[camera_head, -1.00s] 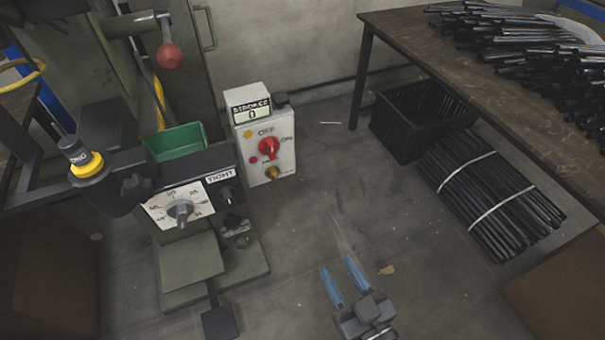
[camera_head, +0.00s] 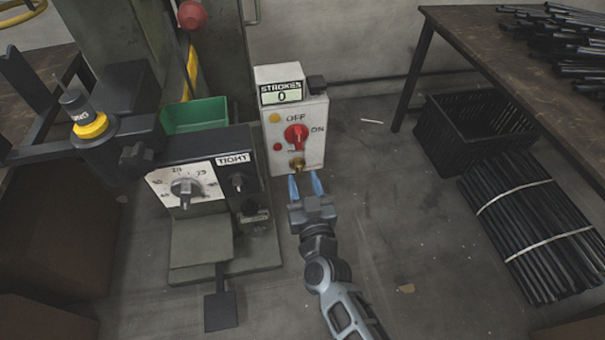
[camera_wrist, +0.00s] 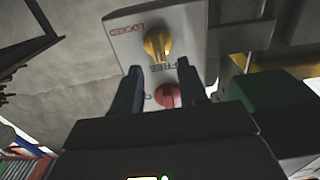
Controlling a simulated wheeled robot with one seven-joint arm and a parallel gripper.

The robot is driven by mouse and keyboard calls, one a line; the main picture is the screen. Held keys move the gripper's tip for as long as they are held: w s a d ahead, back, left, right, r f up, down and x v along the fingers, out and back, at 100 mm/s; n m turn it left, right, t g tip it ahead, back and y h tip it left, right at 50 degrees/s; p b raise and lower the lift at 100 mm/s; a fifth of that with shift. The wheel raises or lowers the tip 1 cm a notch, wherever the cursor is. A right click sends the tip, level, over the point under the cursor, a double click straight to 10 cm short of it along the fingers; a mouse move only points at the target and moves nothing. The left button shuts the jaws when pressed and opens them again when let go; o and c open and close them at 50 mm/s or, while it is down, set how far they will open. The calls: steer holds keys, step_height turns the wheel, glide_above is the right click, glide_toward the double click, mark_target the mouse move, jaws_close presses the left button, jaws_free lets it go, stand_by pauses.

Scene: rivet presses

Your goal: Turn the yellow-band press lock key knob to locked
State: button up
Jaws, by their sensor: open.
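The yellow-band press has a yellow ring (camera_head: 90,126) at the left. Its pale control box (camera_head: 315,135) carries a brass lock key knob (camera_head: 297,164) low on the front, under the red OFF/ON switch (camera_head: 296,136). In the wrist view, the key knob (camera_wrist: 157,43) lies between the red LOCKED label (camera_wrist: 125,28) and the FREE label (camera_wrist: 164,68). Its bar looks nearly upright there, one end towards FREE. My gripper (camera_head: 304,176) is open with blue fingers just in front of and below the knob. It appears empty, and contact cannot be told.
The press dial block (camera_head: 200,165) and green bin (camera_head: 195,114) stand left of the control box. A black crate (camera_head: 475,130) and bundled rods (camera_head: 535,220) lie at right by the table (camera_head: 470,32). The floor between is mostly clear.

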mark_target(299, 168)
steer(key=shift+b+x, duration=0.4)
steer(key=shift+x, duration=1.2)
jaws_close()
